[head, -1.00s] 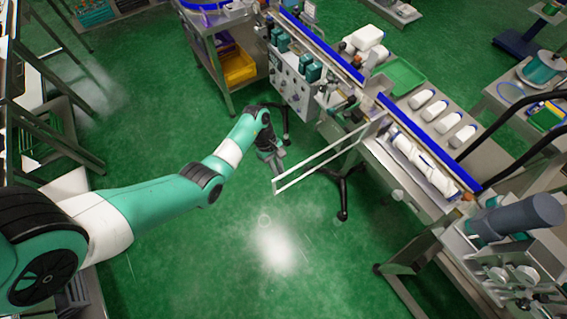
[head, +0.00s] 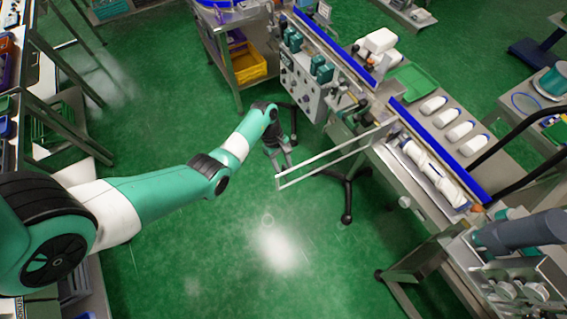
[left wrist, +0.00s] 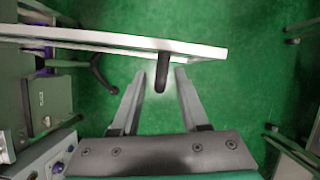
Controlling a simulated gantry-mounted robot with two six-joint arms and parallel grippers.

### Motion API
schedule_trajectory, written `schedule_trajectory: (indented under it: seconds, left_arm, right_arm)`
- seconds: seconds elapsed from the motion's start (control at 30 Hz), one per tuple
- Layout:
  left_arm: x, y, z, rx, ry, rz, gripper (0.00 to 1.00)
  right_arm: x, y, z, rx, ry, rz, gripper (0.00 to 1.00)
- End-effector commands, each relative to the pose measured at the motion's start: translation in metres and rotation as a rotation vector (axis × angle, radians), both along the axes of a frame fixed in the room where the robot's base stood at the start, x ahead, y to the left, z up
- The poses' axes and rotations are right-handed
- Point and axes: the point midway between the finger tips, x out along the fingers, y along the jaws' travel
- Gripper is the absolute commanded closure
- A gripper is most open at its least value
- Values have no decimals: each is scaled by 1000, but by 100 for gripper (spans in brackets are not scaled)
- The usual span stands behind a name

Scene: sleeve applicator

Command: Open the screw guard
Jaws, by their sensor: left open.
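The screw guard (head: 325,164) is a pale, thin rectangular frame. In the head view it sticks out from the conveyor machine over the open floor. In the left wrist view the guard (left wrist: 120,39) crosses the upper left, and a dark handle (left wrist: 162,76) hangs from it near its free end. My left gripper (head: 281,160) is at the guard's free end. In the left wrist view its open fingers (left wrist: 161,85) stand on either side of the handle, with gaps visible on both sides.
The conveyor (head: 432,135) with blue rails and white bottles runs along the right. A stand with a dark wheeled base (head: 346,180) is below the guard. A cart with a yellow bin (head: 245,67) stands behind my left arm. The green floor (head: 210,265) in front is clear.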

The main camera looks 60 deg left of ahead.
Motion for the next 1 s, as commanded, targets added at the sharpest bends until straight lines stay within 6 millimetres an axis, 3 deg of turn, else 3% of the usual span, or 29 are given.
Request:
schedule_trajectory:
  seconds: [0.23, 0.63, 1.0]
  left_arm:
    - [0, 7, 17, 2, -3, 2, 55]
    - [-8, 39, 97, 2, -2, 2, 55]
    - [-9, 43, 108, 0, 0, 0, 55]
  right_arm:
    - [0, 0, 7, 0, 0, 0, 50]
    - [0, 0, 25, 0, 0, 0, 50]
    - [0, 0, 26, 0, 0, 0, 50]
